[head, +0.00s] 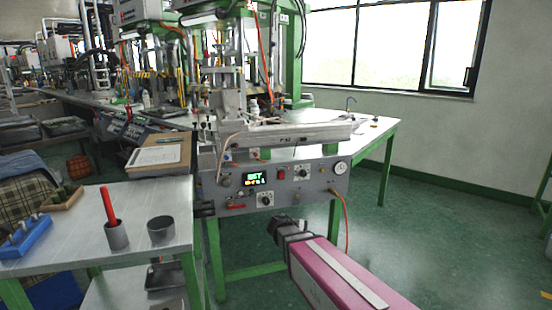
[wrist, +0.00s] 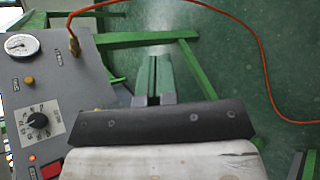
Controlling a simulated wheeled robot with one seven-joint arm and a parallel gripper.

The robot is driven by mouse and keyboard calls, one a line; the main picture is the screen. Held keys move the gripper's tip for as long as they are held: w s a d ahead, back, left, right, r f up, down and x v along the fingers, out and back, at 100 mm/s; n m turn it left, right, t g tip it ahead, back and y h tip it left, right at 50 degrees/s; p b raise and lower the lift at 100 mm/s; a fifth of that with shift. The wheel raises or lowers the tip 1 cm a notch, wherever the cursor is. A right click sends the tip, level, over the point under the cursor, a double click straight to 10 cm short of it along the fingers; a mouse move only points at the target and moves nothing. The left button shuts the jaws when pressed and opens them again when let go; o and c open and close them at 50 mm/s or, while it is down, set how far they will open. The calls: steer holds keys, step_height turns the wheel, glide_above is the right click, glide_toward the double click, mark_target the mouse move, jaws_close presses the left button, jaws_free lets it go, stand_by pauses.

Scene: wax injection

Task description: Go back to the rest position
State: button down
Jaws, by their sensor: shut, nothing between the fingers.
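My gripper (head: 277,224) is the dark end of my pink and white arm in the head view. It is in front of the wax injection machine (head: 312,187), below the right part of its control panel, and is apart from it. In the wrist view my gripper (wrist: 153,100) is shut with nothing held, its fingertips small beyond the dark wrist plate. The machine's grey panel (wrist: 85,75) fills the left side of that view, with a gauge, a dial and a lit red lamp.
An orange hose (head: 345,215) hangs from the panel's right side; it curves across the wrist view (wrist: 262,70). The floor at right is open.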

steer(key=s+d+f+m+g+y, duration=0.2)
steer(key=s+f+m+y, duration=0.1)
steer(key=s+m+y, duration=0.2)
steer(key=s+d+f+m+g+y, duration=0.2)
steer(key=s+m+y, duration=0.3)
steer(key=s, duration=0.4)
steer(key=shift+d+f+m+g, duration=0.4)
steer(key=shift+d+m+g, duration=0.4)
steer(key=shift+d, duration=0.05)
